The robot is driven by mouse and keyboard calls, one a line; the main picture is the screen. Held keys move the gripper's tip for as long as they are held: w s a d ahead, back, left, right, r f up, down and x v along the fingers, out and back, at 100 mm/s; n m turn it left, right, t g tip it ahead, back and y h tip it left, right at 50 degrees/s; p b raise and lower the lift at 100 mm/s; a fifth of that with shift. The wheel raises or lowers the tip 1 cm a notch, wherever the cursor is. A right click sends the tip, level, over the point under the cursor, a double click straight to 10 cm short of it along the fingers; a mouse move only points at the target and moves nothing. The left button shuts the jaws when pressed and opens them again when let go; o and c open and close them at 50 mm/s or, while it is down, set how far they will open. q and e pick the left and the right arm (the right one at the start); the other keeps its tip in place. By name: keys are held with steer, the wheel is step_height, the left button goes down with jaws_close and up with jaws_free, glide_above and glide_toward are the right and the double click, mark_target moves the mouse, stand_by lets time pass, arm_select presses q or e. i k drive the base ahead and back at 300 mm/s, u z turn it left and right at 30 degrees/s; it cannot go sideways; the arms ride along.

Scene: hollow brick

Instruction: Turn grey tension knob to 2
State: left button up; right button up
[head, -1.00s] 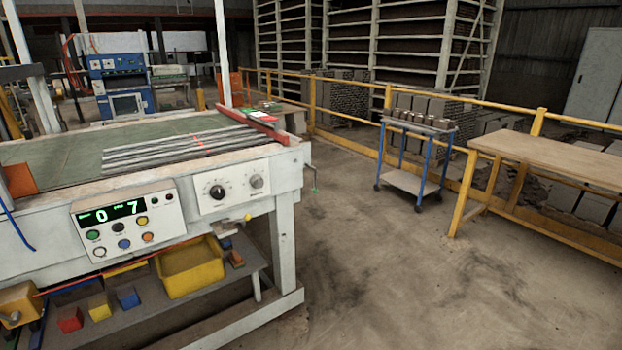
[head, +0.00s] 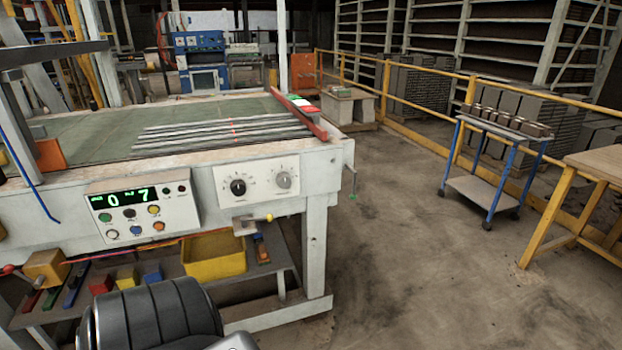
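The grey tension knob (head: 284,180) is on the right of a white panel (head: 257,182) on the front of the machine table. A black knob (head: 238,187) sits to its left on the same panel. Marks surround both knobs, but they are too small to read. Neither gripper is in view. A dark ribbed part of my arm shows at the bottom, left of centre, well below the panel and apart from it.
A control box (head: 143,209) with a green display reading 0 and 7 is left of the panel. A yellow bin (head: 214,258) stands on the lower shelf. A blue cart (head: 493,165) stands at right. The floor (head: 410,260) right of the machine is clear.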

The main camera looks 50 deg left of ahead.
mark_target(282, 180)
steer(key=u, duration=0.45)
steer(key=i, duration=1.05)
steer(key=u, duration=0.7)
